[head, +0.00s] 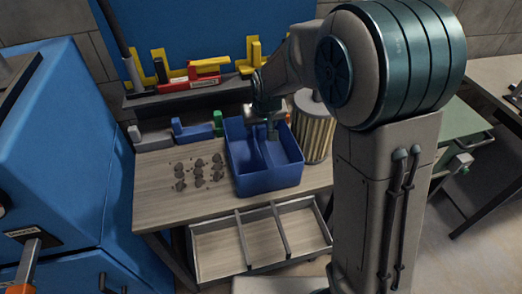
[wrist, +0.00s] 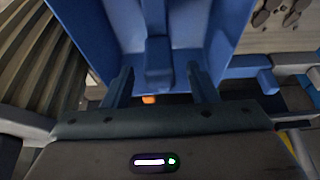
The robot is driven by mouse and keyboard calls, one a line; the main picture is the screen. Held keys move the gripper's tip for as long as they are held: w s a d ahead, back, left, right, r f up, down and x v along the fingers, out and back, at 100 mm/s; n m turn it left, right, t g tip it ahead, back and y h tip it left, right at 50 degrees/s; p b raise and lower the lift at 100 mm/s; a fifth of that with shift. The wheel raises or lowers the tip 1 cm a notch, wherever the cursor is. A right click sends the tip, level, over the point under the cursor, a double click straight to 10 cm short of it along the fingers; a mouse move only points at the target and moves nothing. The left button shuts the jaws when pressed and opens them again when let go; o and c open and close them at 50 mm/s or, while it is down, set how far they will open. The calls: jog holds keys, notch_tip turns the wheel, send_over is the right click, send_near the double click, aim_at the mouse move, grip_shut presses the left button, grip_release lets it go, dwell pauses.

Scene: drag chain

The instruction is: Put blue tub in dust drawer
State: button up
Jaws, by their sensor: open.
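The blue tub (head: 266,180) stands on the wooden workbench, an open-topped bin with a raised strip inside. My gripper (head: 262,122) is at the tub's back edge, its lower part overlapping the tub in the head view. In the wrist view the two fingers of my gripper (wrist: 162,88) are apart, with the blue tub (wrist: 190,35) just beyond them. I cannot tell whether they touch it. The dust drawer (head: 218,246) is pulled out below the bench top at the front. It is empty and split by two dividers into three compartments.
A pleated filter cylinder (head: 314,130) stands right of the tub and close to it. Several grey lumps (head: 198,172) lie on the bench to the left. Coloured blocks (head: 190,130) line the bench's back. A blue cabinet (head: 60,150) stands at the left.

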jog(key=shift+x, duration=1.35)
grip_shut()
jog(key=shift+w, duration=0.1)
jog(key=shift+r, duration=0.15)
